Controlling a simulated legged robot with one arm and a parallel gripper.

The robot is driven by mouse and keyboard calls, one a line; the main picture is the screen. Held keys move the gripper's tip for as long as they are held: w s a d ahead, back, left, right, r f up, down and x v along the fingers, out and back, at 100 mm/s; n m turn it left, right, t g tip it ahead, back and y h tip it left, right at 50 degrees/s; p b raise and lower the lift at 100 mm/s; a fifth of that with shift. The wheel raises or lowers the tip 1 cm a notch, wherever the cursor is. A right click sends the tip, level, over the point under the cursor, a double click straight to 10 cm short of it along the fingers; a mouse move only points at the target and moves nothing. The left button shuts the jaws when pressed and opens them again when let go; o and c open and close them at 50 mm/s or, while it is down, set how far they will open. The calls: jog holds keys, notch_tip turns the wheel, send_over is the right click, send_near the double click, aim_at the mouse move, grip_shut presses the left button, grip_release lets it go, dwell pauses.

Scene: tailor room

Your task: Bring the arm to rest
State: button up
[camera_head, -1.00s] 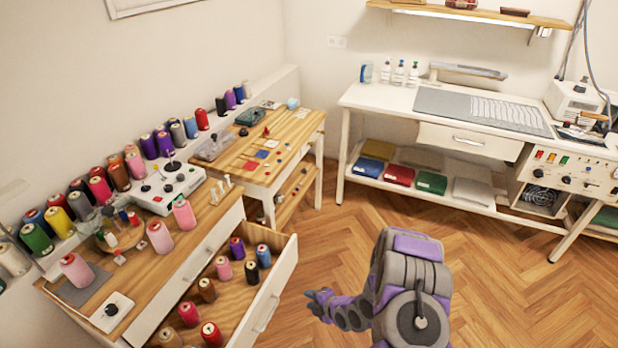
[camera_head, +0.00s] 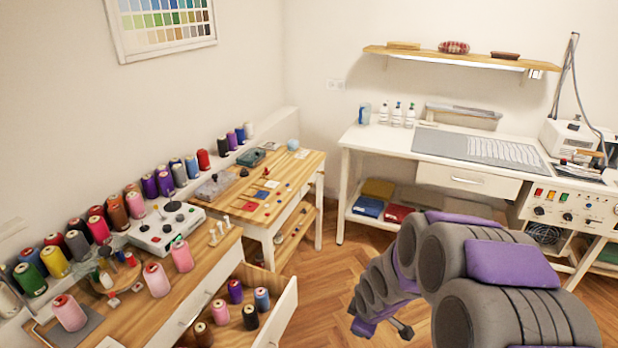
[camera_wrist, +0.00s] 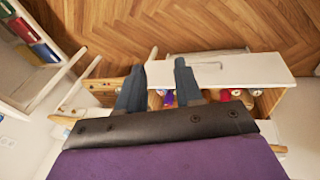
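My arm (camera_head: 480,265) is purple and grey. It fills the lower right of the head view, bent and raised in front of the white workbench. In the wrist view my gripper (camera_wrist: 159,66) shows two dark blue-grey fingers set apart, with nothing held between them. In that view the fingers overlap the open drawer, whose white front (camera_wrist: 232,70) and handle are just beyond them. No contact can be made out. In the head view the gripper's fingers cannot be made out clearly.
The open drawer (camera_head: 276,315) holds several thread spools and juts out from the wooden thread table (camera_head: 205,258). A second small table (camera_head: 300,166) stands behind it. The white workbench (camera_head: 385,140) with equipment is at back right. Herringbone floor (camera_head: 330,290) is clear between them.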

jog(key=s+r+m+g, duration=0.1)
jog(key=s+r+m, duration=0.3)
jog(key=s, duration=0.6)
jog(key=s+r+m+g, duration=0.2)
jog(key=s+r+m, duration=0.2)
jog(key=s+r, duration=0.3)
jog(key=s+r+m+g, duration=0.2)
jog(key=s+r+m, duration=0.2)
jog(key=s, duration=1)
jog(key=shift+s+d+r+m, duration=0.15)
jog(key=shift+d+r+m, duration=0.25)
jog(key=shift+r, duration=0.45)
